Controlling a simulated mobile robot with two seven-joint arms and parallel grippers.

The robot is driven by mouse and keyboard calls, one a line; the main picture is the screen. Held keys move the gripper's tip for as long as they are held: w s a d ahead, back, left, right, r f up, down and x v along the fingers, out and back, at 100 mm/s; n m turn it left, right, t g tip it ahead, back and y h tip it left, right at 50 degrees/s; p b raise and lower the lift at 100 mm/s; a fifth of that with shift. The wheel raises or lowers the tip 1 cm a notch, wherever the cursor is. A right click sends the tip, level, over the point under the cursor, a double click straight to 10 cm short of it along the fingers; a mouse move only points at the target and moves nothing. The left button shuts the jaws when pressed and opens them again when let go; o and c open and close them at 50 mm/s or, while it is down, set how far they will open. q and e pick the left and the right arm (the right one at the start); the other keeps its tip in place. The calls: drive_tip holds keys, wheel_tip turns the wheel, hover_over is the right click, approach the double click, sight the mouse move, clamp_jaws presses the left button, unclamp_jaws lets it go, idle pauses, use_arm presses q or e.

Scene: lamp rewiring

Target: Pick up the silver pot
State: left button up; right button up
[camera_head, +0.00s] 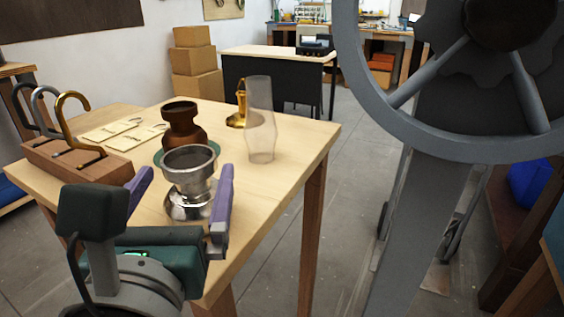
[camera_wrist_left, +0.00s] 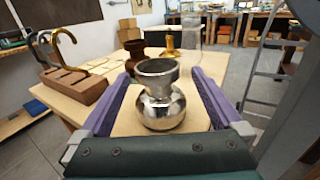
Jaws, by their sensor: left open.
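The silver pot (camera_head: 190,182) stands upright on the wooden table (camera_head: 285,150), shiny and round-bellied with a wide flared top. It also shows in the left wrist view (camera_wrist_left: 160,105), in the space between the fingers. My left gripper (camera_head: 183,187) is open, with one purple finger on each side of the pot. In the left wrist view the left gripper (camera_wrist_left: 160,92) shows a gap between each finger and the pot's belly. The front of the pot's base is clear to see there. My right gripper is not in view.
A brown pot (camera_head: 182,127) stands on a green disc just behind the silver pot. A glass chimney (camera_head: 261,120) and a brass piece (camera_head: 237,112) stand further back. A wooden block with hooks (camera_head: 75,160) is at left. A large grey wheel (camera_head: 372,110) fills the right.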

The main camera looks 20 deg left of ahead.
sight(194, 145)
use_arm(q)
drive_tip(key=x, duration=0.5)
drive_tip(key=shift+a+r+p, duration=0.1)
drive_tip(key=shift+a+p, duration=0.1)
drive_tip(key=shift+p, duration=0.2)
drive_tip(key=shift+s, duration=0.1)
clamp_jaws()
idle(0.4)
